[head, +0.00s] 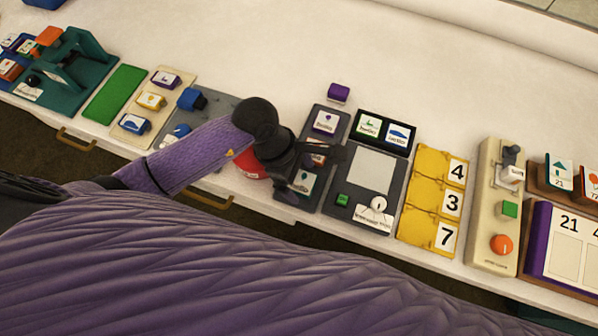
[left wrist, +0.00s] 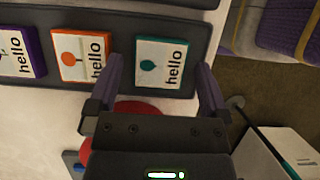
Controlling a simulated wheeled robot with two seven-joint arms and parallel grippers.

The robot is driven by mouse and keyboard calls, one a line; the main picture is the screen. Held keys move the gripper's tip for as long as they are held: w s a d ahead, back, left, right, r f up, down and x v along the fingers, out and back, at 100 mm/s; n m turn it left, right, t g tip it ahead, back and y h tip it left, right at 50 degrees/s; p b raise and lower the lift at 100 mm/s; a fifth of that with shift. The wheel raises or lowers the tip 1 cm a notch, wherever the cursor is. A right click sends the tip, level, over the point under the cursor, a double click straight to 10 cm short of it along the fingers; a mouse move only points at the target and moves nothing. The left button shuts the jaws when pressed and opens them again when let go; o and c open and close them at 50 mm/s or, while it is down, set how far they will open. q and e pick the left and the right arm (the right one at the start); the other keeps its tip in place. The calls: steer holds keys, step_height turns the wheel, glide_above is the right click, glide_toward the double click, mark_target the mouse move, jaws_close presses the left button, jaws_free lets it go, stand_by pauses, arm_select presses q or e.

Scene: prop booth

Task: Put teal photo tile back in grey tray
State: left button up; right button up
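The grey tray (head: 323,143) stands near the table's front edge and also shows in the left wrist view (left wrist: 201,36). It bears a purple tile (head: 326,121), an orange tile (left wrist: 81,55) and, at its near end, the teal photo tile (head: 304,182). In the left wrist view, the teal tile (left wrist: 162,62) lies flat over the dark tray surface, with "hello" on it. My left gripper (head: 314,172) is open, its fingers on either side of the teal tile with gaps visible. The gripper partly hides the orange tile in the head view. My right gripper is out of view.
A purple block (head: 339,93) stands behind the tray. A dark two-picture panel (head: 384,131) and a grey device (head: 370,172) are close on the right, then a yellow number rack (head: 436,200). A red round thing (head: 248,165) is beside my gripper. The table's back is clear.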

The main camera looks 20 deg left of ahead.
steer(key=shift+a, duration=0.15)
arm_select(q)
steer(key=p+v, duration=0.3)
steer(key=v, duration=0.7)
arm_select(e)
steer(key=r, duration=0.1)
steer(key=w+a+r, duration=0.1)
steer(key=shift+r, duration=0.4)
arm_select(q)
steer(key=shift+f, duration=0.1)
